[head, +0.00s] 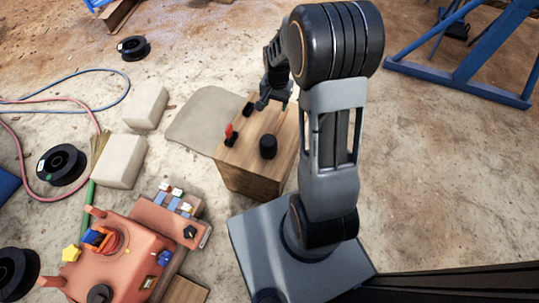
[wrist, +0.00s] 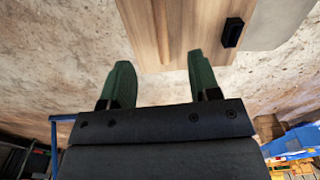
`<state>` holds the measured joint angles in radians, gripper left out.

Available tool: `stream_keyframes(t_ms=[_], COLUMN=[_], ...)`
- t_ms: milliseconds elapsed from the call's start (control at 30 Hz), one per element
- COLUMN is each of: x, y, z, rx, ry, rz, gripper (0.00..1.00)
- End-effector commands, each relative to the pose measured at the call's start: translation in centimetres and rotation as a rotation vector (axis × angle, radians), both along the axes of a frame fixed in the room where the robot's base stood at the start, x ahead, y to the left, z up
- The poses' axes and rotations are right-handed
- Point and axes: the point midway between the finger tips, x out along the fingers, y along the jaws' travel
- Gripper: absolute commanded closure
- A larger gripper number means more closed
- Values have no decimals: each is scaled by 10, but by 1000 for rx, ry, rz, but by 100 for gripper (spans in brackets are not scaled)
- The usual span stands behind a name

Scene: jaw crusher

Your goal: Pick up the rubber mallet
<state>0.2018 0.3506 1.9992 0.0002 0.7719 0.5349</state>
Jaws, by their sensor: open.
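A wooden box (head: 258,168) stands on the floor beside my base, and its top also shows in the wrist view (wrist: 175,30). On it in the head view are a black cylinder (head: 268,147), a small red-topped piece (head: 230,131) and a small black block (head: 247,109). A black block also shows on the wood in the wrist view (wrist: 233,32). I cannot make out for certain which thing is the rubber mallet; no handle shows clearly. My gripper (head: 274,102) is over the far end of the box. Its green-padded fingers (wrist: 160,70) are apart, with nothing between them.
A grey mat (head: 200,120) lies left of the box. Two pale blocks (head: 146,106) (head: 120,161), black spools (head: 61,165) and hoses lie farther left. An orange machine (head: 120,255) stands at lower left. A blue frame (head: 470,75) stands at upper right. Floor on the right is clear.

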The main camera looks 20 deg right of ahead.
Motion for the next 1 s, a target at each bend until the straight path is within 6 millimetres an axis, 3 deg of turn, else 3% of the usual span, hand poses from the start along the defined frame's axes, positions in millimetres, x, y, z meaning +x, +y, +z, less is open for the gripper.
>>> stream_keyframes(t_ms=[33,500,1000], x=[2,6,5], y=[-3,-9,-8], z=[-19,-101,-134], rx=[1,5,4], ry=[7,22,20], rz=[-17,-54,-52], gripper=[44,44,44])
